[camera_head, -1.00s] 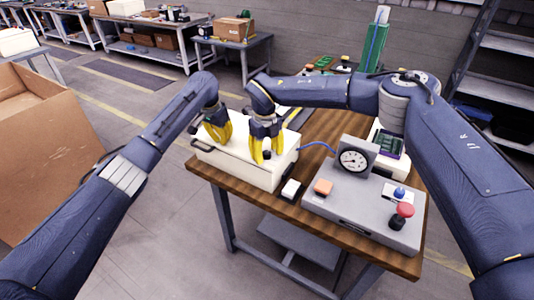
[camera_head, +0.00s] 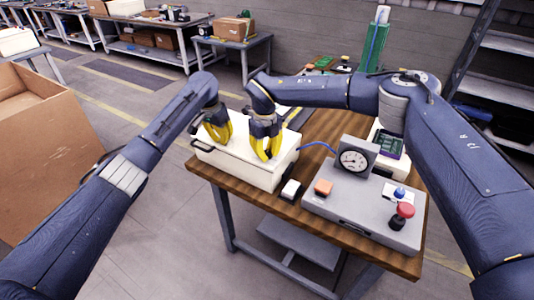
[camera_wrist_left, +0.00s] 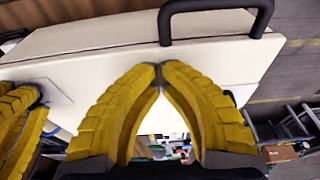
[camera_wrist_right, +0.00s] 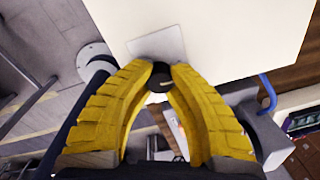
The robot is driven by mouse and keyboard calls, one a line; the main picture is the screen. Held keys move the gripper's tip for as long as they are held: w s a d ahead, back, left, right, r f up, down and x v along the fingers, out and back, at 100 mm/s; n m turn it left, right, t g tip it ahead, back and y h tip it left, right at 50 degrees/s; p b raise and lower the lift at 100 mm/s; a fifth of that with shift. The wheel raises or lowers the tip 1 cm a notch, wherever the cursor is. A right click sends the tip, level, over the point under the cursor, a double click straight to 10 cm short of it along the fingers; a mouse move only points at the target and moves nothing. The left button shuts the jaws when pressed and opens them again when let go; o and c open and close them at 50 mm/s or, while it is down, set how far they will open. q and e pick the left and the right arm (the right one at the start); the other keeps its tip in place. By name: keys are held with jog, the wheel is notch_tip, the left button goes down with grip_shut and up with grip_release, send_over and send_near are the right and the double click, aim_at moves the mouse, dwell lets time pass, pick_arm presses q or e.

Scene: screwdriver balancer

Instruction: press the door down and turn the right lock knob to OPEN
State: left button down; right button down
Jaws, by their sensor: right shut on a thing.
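The cream door (camera_head: 239,151) lies as the top of a cream box on the bench, with a black handle (camera_head: 201,147) at its left side. My left gripper (camera_head: 221,142) has its fingertips together on or just above the door. In the left wrist view the tips (camera_wrist_left: 160,76) meet with nothing between them, close to the handle (camera_wrist_left: 213,8). My right gripper (camera_head: 267,158) points down at the door's right part. In the right wrist view its fingers are shut on the black right lock knob (camera_wrist_right: 158,83), beside a light plate (camera_wrist_right: 157,43). The knob's markings cannot be read.
A grey panel (camera_head: 350,214) with a gauge (camera_head: 353,160), an orange button (camera_head: 323,187) and a red knob (camera_head: 403,211) stands right of the box. A small white-topped block (camera_head: 291,189) lies between them. A cardboard box (camera_head: 45,155) is at the left.

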aim_at(266, 154)
jog(key=shift+s, duration=0.1)
jog(key=shift+f+n, duration=0.1)
jog(key=shift+n, duration=1.2)
jog(key=c, duration=1.1)
grip_release()
jog(key=shift+d, duration=0.1)
notch_tip(266, 154, up, 12)
jog(key=shift+s+a, duration=0.2)
